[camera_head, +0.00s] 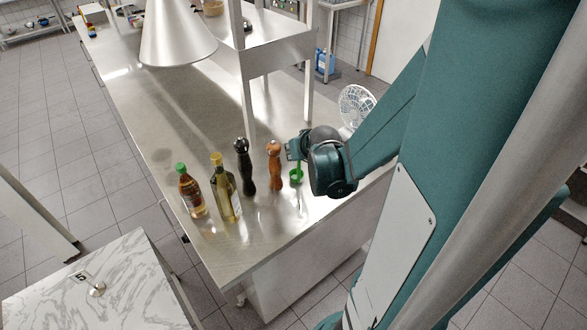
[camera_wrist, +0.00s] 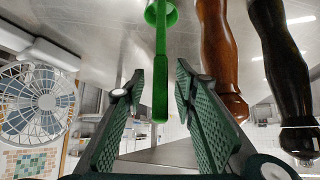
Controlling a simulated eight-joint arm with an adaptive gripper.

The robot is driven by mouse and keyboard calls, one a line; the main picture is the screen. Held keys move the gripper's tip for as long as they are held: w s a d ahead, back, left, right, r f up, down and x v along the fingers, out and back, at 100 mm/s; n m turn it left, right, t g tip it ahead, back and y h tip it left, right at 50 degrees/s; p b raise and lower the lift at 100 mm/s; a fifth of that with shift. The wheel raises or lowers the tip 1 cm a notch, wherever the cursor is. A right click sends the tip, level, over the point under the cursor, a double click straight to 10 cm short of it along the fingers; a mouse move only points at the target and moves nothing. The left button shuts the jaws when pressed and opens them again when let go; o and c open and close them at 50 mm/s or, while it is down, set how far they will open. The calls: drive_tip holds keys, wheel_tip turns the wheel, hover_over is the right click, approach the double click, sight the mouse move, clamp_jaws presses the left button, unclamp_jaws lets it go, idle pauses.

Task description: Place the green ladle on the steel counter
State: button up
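The green ladle (camera_head: 296,175) is upright by the steel counter's (camera_head: 262,238) right side, bowl down; I cannot tell whether the bowl touches the top. My gripper (camera_head: 296,150) is at its upper part. In the wrist view the ladle's (camera_wrist: 161,70) handle runs between the two fingers of my gripper (camera_wrist: 160,80), with a gap on each side. The fingers are open and do not touch the handle. The wrist view appears upside down, with the bowl at the top edge.
A brown pepper mill (camera_head: 274,167) and a black one (camera_head: 244,167) stand close left of the ladle. Further left are an oil bottle (camera_head: 225,190) and a green-capped bottle (camera_head: 191,193). A white wire fan-like object (camera_head: 356,104) is behind. The counter's front is clear.

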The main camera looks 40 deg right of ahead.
drive_tip(key=shift+x, duration=1.95)
drive_tip(key=shift+c, duration=0.2)
